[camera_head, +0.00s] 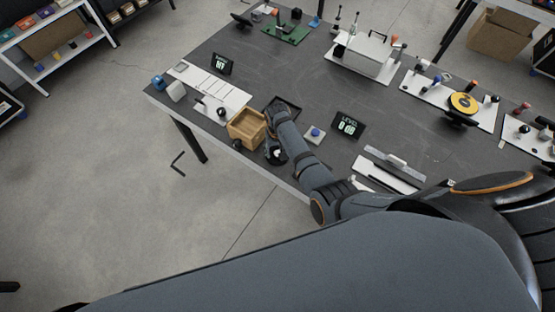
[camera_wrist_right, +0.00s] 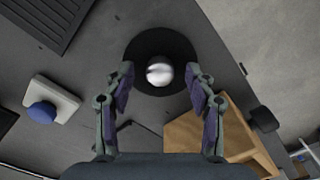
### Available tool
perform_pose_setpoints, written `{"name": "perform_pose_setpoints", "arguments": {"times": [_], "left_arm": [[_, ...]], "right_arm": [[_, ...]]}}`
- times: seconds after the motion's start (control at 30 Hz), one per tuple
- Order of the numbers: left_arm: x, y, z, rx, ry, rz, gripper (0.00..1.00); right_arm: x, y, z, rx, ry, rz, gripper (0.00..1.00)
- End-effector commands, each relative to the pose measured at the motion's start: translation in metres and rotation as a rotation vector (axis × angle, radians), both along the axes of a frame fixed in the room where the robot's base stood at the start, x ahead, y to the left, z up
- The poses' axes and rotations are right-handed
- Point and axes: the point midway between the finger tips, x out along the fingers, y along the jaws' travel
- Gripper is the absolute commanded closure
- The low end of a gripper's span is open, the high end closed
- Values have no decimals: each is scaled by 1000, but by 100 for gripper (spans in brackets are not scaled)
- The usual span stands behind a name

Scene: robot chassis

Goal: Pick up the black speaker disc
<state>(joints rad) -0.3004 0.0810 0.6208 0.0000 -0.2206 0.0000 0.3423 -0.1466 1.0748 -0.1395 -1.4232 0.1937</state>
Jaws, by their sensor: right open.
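The black speaker disc (camera_wrist_right: 160,72), a round black disc with a shiny silver dome at its middle, lies on the dark table in the right wrist view. My right gripper (camera_wrist_right: 160,85) is open. Its two fingers stand apart to the left and right of the silver dome, and they look empty. My left gripper is not in view.
An open wooden box (camera_head: 246,130) stands close beside my right gripper; it also shows in the wrist view (camera_wrist_right: 205,130). A white block with a blue button (camera_head: 315,133) and a digital display (camera_head: 348,125) are to the right. A black tray (camera_head: 290,104) lies behind.

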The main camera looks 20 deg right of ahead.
Motion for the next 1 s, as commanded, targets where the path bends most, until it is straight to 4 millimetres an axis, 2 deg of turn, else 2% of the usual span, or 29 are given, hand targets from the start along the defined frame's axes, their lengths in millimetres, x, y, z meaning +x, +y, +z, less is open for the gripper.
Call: {"name": "perform_pose_setpoints", "arguments": {"times": [0.03,0.23,0.63,1.0], "left_arm": [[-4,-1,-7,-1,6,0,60],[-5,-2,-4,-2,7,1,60],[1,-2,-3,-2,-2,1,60],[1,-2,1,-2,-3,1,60]], "right_arm": [[1,0,-6,0,-1,0,44],[0,0,-2,0,-1,0,46],[0,0,-2,0,-1,0,100],[1,0,2,0,-1,0,100]]}}
